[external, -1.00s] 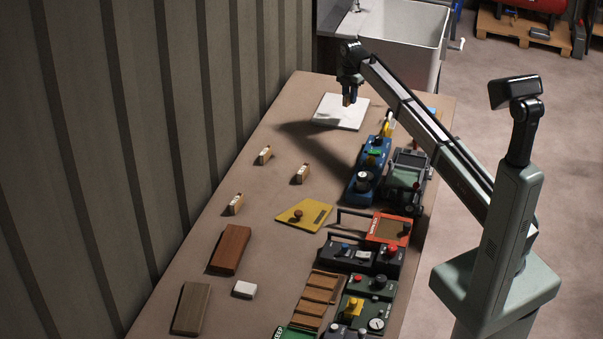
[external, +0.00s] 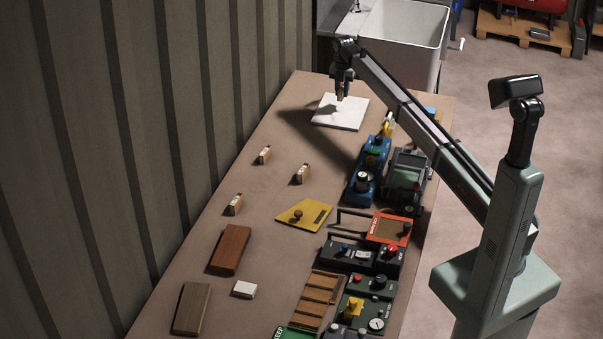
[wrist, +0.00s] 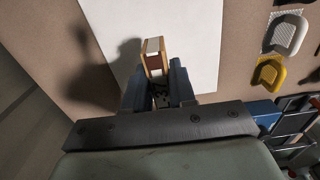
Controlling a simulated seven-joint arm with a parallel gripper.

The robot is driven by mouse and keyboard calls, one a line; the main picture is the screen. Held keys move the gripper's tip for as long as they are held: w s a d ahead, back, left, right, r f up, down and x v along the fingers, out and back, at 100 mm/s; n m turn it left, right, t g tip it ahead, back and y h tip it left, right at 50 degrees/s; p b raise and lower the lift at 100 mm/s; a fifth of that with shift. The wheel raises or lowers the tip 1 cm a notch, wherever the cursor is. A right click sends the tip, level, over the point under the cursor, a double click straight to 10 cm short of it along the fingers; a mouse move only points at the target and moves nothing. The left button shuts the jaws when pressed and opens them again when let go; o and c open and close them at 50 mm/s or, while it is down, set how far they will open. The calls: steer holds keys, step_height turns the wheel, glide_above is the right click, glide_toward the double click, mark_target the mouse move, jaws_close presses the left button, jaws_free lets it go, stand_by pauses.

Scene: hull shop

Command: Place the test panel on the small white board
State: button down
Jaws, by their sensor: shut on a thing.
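My gripper (external: 341,97) is shut on a small tan block with white and reddish-brown faces, which I take as the test panel (wrist: 153,57). In the external view the panel is mostly hidden at the fingertips. The small white board (external: 352,116) lies flat at the far end of the bench. It also fills the upper middle of the wrist view (wrist: 195,45). My gripper holds the panel over the board's left part. The shadow lies apart to the left, and I cannot tell the exact gap.
Similar small tan blocks (external: 265,155) stand on the bench left of a yellow plate (external: 304,215). A blue device (external: 367,172) and a grey device (external: 408,171) stand nearer me on the right. A white sink (external: 405,40) lies beyond the bench. The bench left of the board is clear.

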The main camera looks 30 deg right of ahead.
mark_target(341, 110)
steer(key=shift+f, duration=2.85)
steer(key=shift+f, duration=0.1)
steer(key=c, duration=0.9)
jaws_free()
step_height(341, 110, up, 12)
steer(key=shift+r, duration=0.15)
